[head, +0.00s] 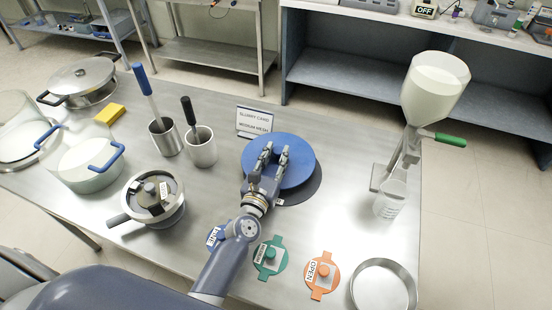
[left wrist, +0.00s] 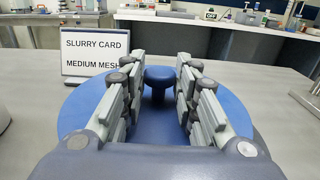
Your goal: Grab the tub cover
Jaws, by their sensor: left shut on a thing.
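The tub cover (head: 292,150) is a round blue lid with a knob at the middle of the steel table, in front of the card. A dark round shadow shows past its lower right edge, so it seems to be a little above the table. My left gripper (head: 265,155) reaches over the lid from the front and is shut on its knob. In the left wrist view the blue knob (left wrist: 158,77) stands between the far ends of the fingers, with the blue disc (left wrist: 85,100) spreading out below. My right gripper is not in view.
A sign card (head: 254,121) stands just behind the lid. Green (head: 270,258) and orange (head: 322,275) discs lie in front. A funnel stand (head: 408,150) is at right.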

